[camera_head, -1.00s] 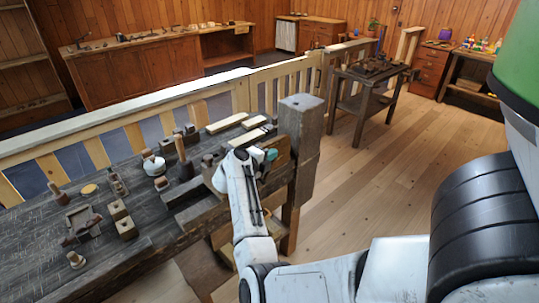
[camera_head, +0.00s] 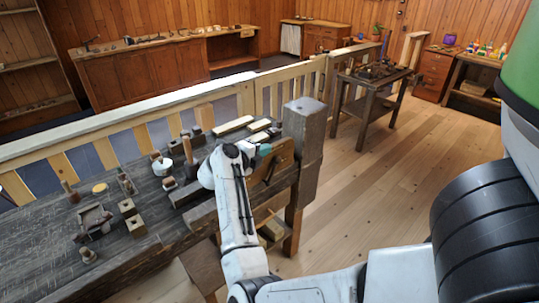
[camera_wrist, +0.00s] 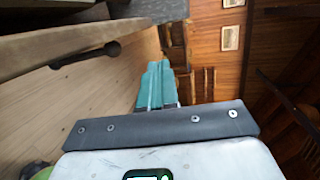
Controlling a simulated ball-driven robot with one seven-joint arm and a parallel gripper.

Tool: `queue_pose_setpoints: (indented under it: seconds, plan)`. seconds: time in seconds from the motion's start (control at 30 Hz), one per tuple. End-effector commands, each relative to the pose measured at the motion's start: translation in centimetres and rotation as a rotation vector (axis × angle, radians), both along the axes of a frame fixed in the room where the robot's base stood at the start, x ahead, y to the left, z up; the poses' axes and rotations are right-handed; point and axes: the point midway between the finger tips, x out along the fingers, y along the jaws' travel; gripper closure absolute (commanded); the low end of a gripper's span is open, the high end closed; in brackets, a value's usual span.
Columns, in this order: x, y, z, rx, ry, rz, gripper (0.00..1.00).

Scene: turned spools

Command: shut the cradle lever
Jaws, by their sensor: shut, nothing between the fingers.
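My gripper (camera_head: 265,149) has teal fingers, shut and empty, above the right end of the dark workbench, beside an upright wooden board (camera_head: 283,157). In the wrist view the shut teal fingers (camera_wrist: 155,85) point away with nothing between them. A dark wooden holder with raised sides (camera_head: 93,222) lies on the bench at the left, well apart from my gripper. It may be the cradle; I cannot make out its lever. In the wrist view a pale board edge (camera_wrist: 60,50) with a dark, bar-like mark (camera_wrist: 85,55) lies left of the fingers.
The workbench (camera_head: 40,245) holds square blocks (camera_head: 136,225), a small spool (camera_head: 88,256), a white pot (camera_head: 162,166) and an upright wooden handle (camera_head: 188,150). A thick post (camera_head: 304,125) stands just right of my gripper. A slatted railing (camera_head: 110,150) runs behind. Floor at right (camera_head: 400,180) is clear.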

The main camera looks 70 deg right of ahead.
Motion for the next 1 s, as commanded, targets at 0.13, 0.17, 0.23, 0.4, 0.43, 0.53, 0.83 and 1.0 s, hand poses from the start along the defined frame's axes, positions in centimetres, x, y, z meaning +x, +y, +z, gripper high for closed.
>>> queue_pose_setpoints:
  seconds: [0.13,0.17,0.23,0.4,0.43,0.53,0.83,1.0]
  plan:
    - [0.6,1.7,1.6,-0.001,-0.003,0.002,1.0]
    - [0.6,1.9,1.8,-0.001,-0.001,0.003,1.0]
    - [0.7,2.3,2.3,-0.001,-0.002,0.001,1.0]
    - [0.8,2.7,2.8,0.001,-0.001,0.001,1.0]
    - [0.8,2.8,2.9,0.001,-0.001,0.001,1.0]
    - [0.8,2.8,2.9,0.001,-0.001,0.001,1.0]
    - [0.8,2.7,2.9,0.001,-0.001,0.001,1.0]
    - [0.8,2.7,2.9,-0.002,0.0,0.002,1.0]
